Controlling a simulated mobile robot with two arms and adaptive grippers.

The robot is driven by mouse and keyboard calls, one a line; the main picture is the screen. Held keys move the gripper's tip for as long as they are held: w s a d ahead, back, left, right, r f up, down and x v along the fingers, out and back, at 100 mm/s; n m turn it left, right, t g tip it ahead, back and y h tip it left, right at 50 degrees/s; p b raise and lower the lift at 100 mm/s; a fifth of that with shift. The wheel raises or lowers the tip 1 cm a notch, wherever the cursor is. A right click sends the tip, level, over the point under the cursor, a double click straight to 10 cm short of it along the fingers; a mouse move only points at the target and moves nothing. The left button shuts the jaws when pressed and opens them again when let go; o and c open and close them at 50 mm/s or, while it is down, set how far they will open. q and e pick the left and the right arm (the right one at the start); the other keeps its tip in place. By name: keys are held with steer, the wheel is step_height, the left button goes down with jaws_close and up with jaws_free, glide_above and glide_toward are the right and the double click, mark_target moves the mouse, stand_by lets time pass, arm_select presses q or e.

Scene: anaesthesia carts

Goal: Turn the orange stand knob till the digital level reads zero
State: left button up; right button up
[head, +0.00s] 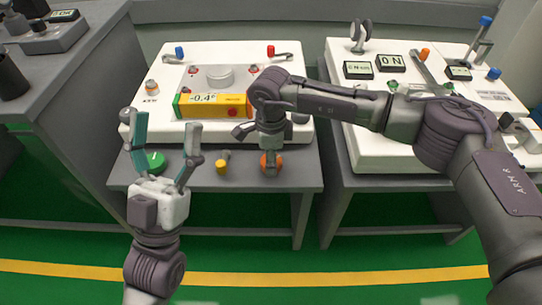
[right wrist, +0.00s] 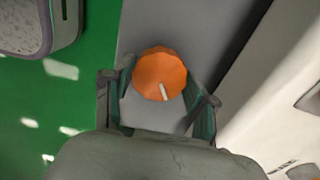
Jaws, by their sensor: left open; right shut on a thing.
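The orange stand knob (head: 271,160) is at the front edge of the left cart. My right gripper (head: 270,148) reaches down over it and is shut on it. In the right wrist view the knob (right wrist: 160,74) sits between the two fingers, with a white mark pointing toward the gripper's palm. The yellow digital level (head: 212,106) lies on the white top of the cart and its display reads -0.4°. My left gripper (head: 165,150) is open and empty, in front of the cart's left part.
A green knob (head: 155,160) and a yellow knob (head: 221,163) are on the same front edge, left of the orange one. A second cart (head: 350,150) with small displays stands at the right. A grey counter (head: 75,60) is at the left.

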arm_select(q)
steer(key=shift+w+d+f+g+y, duration=0.1)
steer(key=shift+w+f+g+y, duration=0.3)
steer(key=shift+w+f+g, duration=0.4)
arm_select(e)
steer(key=shift+m, duration=1.4)
arm_select(q)
steer(key=shift+w+r, duration=0.1)
steer(key=shift+w, duration=0.05)
arm_select(e)
steer(key=o, duration=1.2)
steer(key=shift+c, duration=0.2)
step_height(320, 180, up, 12)
